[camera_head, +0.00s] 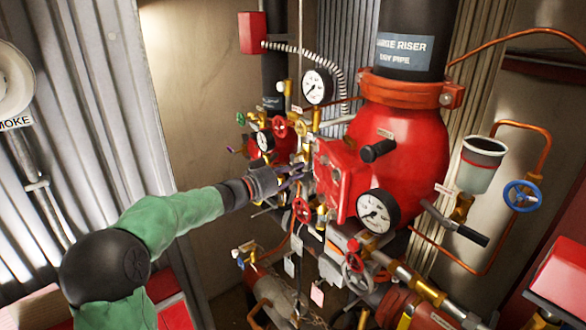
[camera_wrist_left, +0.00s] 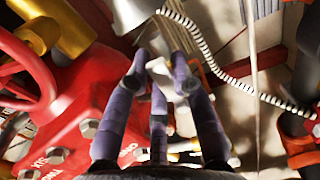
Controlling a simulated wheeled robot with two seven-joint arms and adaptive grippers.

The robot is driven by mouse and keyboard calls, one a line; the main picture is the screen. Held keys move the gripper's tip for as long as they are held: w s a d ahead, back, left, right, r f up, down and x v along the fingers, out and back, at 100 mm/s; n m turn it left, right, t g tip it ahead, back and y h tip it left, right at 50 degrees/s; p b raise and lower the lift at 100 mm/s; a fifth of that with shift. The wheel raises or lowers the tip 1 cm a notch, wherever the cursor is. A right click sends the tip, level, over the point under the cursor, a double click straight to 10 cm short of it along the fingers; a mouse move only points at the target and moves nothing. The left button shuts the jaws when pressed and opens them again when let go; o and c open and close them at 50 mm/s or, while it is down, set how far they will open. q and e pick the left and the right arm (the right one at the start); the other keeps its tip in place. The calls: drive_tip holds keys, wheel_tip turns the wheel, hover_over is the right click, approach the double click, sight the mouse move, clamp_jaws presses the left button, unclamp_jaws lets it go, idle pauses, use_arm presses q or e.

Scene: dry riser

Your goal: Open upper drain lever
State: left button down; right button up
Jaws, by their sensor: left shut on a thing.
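My left gripper (camera_head: 298,172) reaches in from the left to the small valves and pipes beside the red valve body (camera_head: 415,150). In the left wrist view its purple-grey fingers (camera_wrist_left: 160,72) close together around a small pale part (camera_wrist_left: 160,67). Most of that part is hidden by the fingers, so I cannot tell for sure that it is the upper drain lever. A lever with a black grip (camera_head: 472,235) sticks out at the right, below the drain cup (camera_head: 482,160), well apart from the gripper. My right gripper is not in view.
Red handwheels (camera_head: 302,210), gauges (camera_head: 378,212) and brass pipes crowd the area around the gripper. A ribbed conduit (camera_head: 325,55) runs above it. A blue handwheel (camera_head: 522,195) is at the right. Free room lies in front of the bare wall (camera_head: 190,100).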

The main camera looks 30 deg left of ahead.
use_arm(q)
drive_tip(key=shift+d+n+p, duration=0.1)
drive_tip(key=shift+n+p, duration=0.2)
drive_tip(key=shift+p, duration=0.15)
drive_tip(key=c, duration=1)
unclamp_jaws()
drive_tip(key=shift+c, duration=0.2)
drive_tip(key=shift+s, duration=0.1)
drive_tip(key=v, duration=1.1)
drive_tip(key=shift+s, duration=0.35)
drive_tip(key=shift+f, duration=0.2)
